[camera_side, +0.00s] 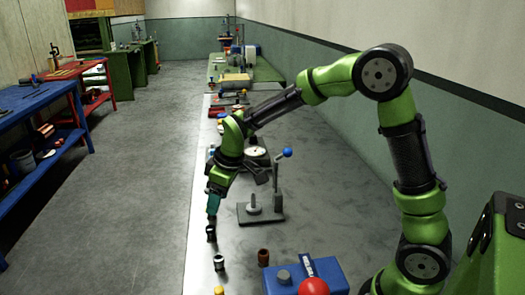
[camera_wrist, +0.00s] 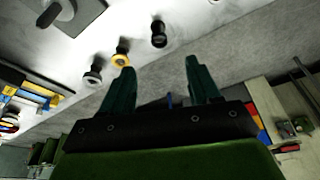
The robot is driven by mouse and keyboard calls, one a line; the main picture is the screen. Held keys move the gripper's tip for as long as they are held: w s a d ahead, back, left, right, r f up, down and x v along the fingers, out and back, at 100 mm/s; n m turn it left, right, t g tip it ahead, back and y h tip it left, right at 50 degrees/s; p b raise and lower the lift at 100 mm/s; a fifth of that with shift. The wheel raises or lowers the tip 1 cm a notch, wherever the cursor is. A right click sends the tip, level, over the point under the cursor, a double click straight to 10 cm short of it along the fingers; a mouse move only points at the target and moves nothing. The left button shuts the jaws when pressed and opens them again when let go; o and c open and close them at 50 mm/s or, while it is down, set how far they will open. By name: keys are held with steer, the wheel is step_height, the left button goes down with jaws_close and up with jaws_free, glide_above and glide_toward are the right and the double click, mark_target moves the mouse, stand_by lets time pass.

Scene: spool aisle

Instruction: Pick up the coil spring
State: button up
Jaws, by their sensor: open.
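I cannot make out clear spring coils on any piece, so I cannot tell which one is the coil spring. My gripper (camera_side: 212,213) points down over the bench's left edge, with its teal fingers apart and nothing between them. A small black upright piece (camera_side: 211,233) stands just below the fingertips. In the wrist view a black piece (camera_wrist: 158,37) lies beyond the gap between the open fingers (camera_wrist: 160,66). A yellow piece (camera_wrist: 121,58) and a grey, dark-topped piece (camera_wrist: 93,76) stand to its left.
A grey, dark-topped piece (camera_side: 219,262), a brown piece (camera_side: 263,257) and a yellow piece (camera_side: 219,290) stand nearer the side camera. A blue box (camera_side: 325,275) with a red ball (camera_side: 313,287) is at front. A blue-knobbed lever stand (camera_side: 262,212) stands right of my gripper.

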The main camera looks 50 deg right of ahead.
mark_target(213, 233)
steer(key=x, duration=0.9)
steer(key=shift+d+f, duration=0.1)
steer(key=shift+f, duration=0.25)
steer(key=c, duration=1.1)
steer(key=shift+r, duration=0.6)
step_height(213, 233, up, 2)
steer(key=shift+w+r, duration=0.1)
steer(key=shift+r, duration=0.15)
steer(key=s, duration=0.5)
steer(key=s+d+r, duration=0.1)
steer(key=s, duration=1)
steer(key=shift+d+r, duration=0.2)
steer(key=shift+d, duration=0.15)
